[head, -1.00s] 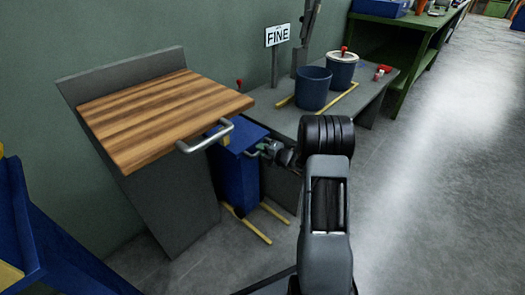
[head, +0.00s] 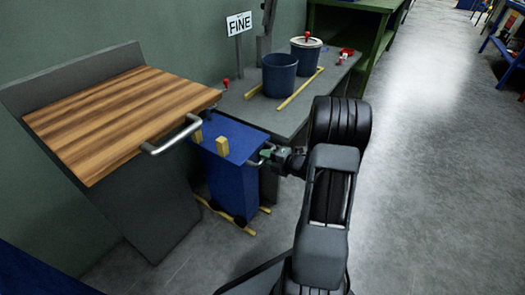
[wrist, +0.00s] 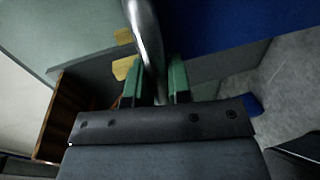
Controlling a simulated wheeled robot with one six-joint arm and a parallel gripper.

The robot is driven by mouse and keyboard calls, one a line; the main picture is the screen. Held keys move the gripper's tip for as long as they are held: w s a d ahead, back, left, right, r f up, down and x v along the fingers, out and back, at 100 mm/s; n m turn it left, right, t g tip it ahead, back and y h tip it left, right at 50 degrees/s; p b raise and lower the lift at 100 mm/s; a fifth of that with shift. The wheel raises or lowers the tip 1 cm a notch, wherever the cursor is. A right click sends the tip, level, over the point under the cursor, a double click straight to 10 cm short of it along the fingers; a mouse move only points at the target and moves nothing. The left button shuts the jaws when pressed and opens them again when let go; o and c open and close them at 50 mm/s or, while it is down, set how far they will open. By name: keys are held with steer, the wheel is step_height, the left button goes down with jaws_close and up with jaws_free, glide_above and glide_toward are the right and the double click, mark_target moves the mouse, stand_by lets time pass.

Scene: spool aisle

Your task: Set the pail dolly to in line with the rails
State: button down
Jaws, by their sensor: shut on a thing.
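The pail dolly (head: 222,180) is a blue box with yellow blocks on its top. It stands upright between the wooden-topped cabinet and the grey bench, with dark wheels near the floor. Yellow rails (head: 224,216) lie on the floor at its base; the dolly hides much of them. I cannot tell its exact alignment with them. My gripper (head: 269,155) is at the dolly's right side, shut on its metal handle. In the wrist view, the handle (wrist: 146,42) runs between the green fingers, with the dolly's blue surface (wrist: 215,25) beyond.
The wooden-topped cabinet (head: 120,112) with its own bar handle stands close on the left. Open floor (head: 430,180) lies to the right.

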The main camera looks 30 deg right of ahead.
steer(key=shift+s+d+f, duration=0.1)
steer(key=shift+s+d, duration=0.05)
steer(key=c, duration=1.4)
jaws_free()
steer(key=shift+s+d, duration=0.1)
steer(key=o, duration=0.3)
steer(key=shift+a, duration=0.2)
steer(key=shift+o, duration=0.2)
steer(key=p+v, duration=0.4)
steer(key=v, duration=0.9)
steer(key=shift+s, duration=0.3)
steer(key=shift+d, duration=0.15)
